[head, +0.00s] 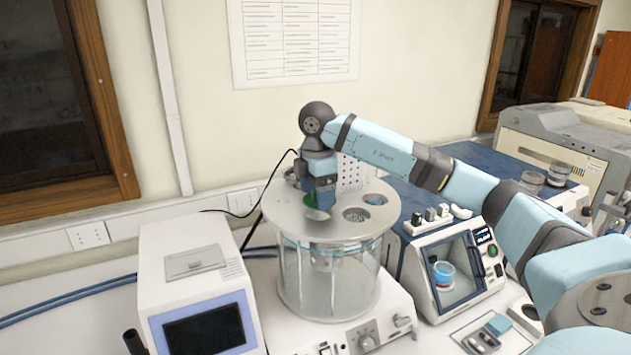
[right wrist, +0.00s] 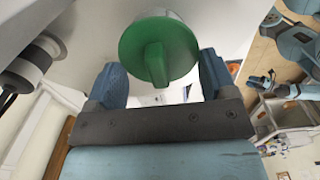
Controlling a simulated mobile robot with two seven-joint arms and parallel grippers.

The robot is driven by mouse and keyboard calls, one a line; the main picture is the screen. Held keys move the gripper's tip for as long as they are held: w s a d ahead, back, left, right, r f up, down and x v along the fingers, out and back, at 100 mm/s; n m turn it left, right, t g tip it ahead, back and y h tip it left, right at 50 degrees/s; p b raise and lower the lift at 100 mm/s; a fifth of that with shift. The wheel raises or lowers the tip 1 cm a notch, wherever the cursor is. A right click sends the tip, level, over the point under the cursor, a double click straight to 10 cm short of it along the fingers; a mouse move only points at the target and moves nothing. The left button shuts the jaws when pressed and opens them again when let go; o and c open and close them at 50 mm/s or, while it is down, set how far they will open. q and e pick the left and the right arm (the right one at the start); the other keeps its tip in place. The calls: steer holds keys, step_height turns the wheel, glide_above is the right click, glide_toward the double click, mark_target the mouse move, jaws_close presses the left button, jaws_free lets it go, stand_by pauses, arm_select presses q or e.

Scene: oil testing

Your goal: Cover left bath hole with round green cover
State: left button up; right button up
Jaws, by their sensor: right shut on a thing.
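The glass bath (head: 325,280) has a round metal lid (head: 335,232) with holes; two open ones (head: 355,214) (head: 375,199) show on its right side. My right gripper (head: 318,208) points down over the lid's left part, shut on the round green cover. A bit of the green cover (head: 309,201) shows beside the fingers, at about lid level. In the right wrist view the green cover (right wrist: 158,50) with its raised grip sits between the two fingers. The left hole is hidden, so I cannot tell whether the cover rests in it. My left gripper is not in view.
A white device with a screen (head: 203,328) stands left of the bath. A white-and-blue instrument (head: 455,272) with a window stands close on the right. Small parts (head: 432,214) lie on top of it. A wall (head: 220,130) is behind.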

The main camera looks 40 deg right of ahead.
steer(key=shift+w+f, duration=0.15)
steer(key=shift+f, duration=0.65)
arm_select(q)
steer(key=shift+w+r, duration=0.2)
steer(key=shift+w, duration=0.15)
arm_select(e)
steer(key=shift+f, duration=0.25)
arm_select(q)
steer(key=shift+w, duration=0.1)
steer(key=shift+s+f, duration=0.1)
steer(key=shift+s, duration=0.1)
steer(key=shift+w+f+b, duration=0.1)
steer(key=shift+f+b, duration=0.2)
steer(key=shift+b, duration=0.05)
arm_select(e)
steer(key=shift+f, duration=0.6)
steer(key=o, duration=0.6)
